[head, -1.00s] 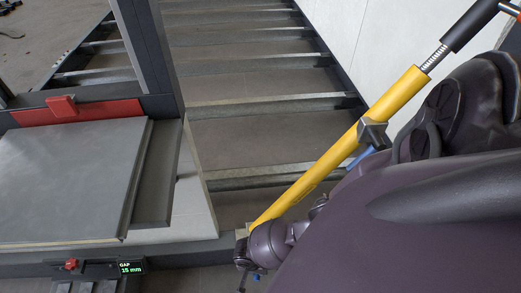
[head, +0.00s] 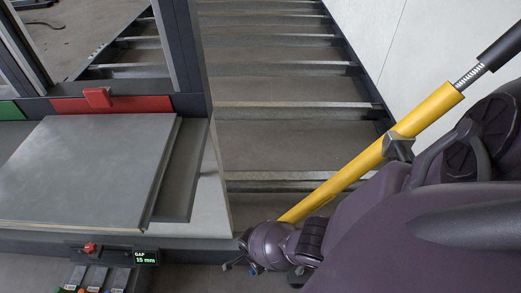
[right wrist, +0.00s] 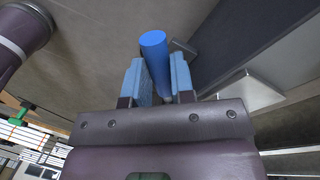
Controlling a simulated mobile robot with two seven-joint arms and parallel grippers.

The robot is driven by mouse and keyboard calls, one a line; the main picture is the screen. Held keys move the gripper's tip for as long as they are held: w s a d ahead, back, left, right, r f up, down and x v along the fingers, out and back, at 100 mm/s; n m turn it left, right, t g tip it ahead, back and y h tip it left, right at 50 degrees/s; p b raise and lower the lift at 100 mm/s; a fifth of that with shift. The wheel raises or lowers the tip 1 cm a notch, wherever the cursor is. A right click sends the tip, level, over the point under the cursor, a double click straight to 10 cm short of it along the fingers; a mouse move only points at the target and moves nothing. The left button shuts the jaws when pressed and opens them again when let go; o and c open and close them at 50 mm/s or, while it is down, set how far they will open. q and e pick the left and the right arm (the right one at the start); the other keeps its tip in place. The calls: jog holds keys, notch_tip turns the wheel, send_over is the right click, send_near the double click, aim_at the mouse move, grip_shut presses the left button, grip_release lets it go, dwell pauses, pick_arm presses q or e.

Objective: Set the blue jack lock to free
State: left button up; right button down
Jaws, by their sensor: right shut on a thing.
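The blue jack lock (right wrist: 154,50) shows in the right wrist view as a round blue bar. My right gripper (right wrist: 158,84) is shut on it, one light-blue finger on each side. In the head view a yellow diagonal jack (head: 365,160) with a grey metal block (head: 398,146) runs up to the right. My own purple arm covers its lower end and the area beside the block, so the blue lock and the right gripper's fingers are hidden there. My left gripper is not in view.
A grey panel (head: 90,165) lies at the left below a red bar (head: 110,104). A small display (head: 146,257) reads GAP 15 mm, near a red knob (head: 90,248). Steel crossbars (head: 290,108) run behind the jack. A white wall (head: 405,60) stands at the right.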

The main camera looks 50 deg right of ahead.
jog(key=shift+w+d+m, duration=0.1)
jog(key=shift+w+m, duration=0.25)
jog(key=shift+m, duration=0.55)
jog(key=c, duration=1)
grip_release()
jog(key=shift+w, duration=0.1)
jog(key=shift+o, duration=0.2)
jog(key=shift+d, duration=0.1)
pick_arm(q)
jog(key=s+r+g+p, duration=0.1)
jog(key=p, duration=0.5)
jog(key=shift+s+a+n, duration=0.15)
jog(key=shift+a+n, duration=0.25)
pick_arm(e)
notch_tip(320, 180, up, 11)
jog(key=w, duration=0.2)
jog(key=shift+d+f, duration=0.2)
jog(key=shift+d, duration=0.2)
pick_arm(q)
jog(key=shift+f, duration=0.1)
